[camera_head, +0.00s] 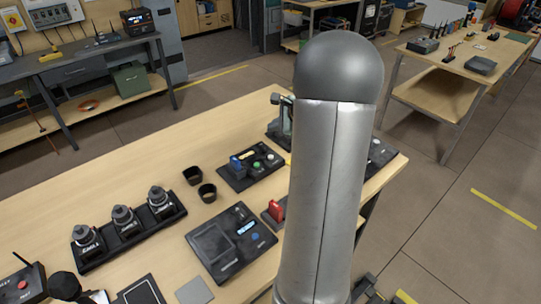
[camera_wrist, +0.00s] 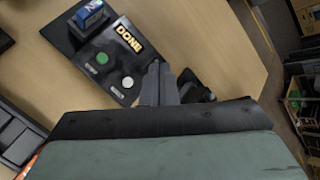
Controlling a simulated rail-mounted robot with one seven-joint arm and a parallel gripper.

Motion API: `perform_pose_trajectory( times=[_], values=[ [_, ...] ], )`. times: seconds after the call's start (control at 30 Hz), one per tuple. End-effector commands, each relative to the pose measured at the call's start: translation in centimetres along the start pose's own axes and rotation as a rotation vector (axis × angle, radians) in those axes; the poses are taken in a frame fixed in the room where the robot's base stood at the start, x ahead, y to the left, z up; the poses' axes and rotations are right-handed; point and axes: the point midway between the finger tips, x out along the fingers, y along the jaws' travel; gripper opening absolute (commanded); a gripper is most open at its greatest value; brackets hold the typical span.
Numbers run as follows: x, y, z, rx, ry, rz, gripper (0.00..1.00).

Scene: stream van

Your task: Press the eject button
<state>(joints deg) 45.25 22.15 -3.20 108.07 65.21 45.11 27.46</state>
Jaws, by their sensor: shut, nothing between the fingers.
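A black panel (camera_head: 234,179) stands on the wooden table, with a blue block (camera_head: 237,163), a green button (camera_head: 257,164) and a pale round button (camera_head: 262,147). In the wrist view the same panel shows the blue block (camera_wrist: 90,14), a lit yellow DONE sign (camera_wrist: 128,38), the green button (camera_wrist: 102,58) and the white button (camera_wrist: 127,82). I cannot read which button is eject. My gripper (camera_wrist: 157,68) is shut and empty, its fingertips appearing just right of the white button; their height above it is unclear. My arm hides much of the right side in the head view.
A black device with a blue button (camera_head: 255,236), a red block (camera_head: 275,211) and two dark cups (camera_head: 207,192) stand nearby. A tray (camera_head: 130,229) holds three grey objects at left. In the wrist view, a dark object (camera_wrist: 197,92) is right of the fingers. Bare table lies between items.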

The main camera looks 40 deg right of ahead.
Motion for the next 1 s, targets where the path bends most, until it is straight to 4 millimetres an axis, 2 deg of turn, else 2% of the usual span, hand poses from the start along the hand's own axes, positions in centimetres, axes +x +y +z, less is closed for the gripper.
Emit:
perform_pose_trajectory(
  times=[0.27, 0.47, 1.0],
  values=[
    [0.1, 0.1, 0.0, -0.003, 0.000, 0.002, 0.00],
    [1.0, 0.8, -0.6, -0.003, -0.001, 0.002, 0.00],
    [5.9, 4.4, -4.2, -0.004, -0.001, 0.003, 0.00]
  ],
)
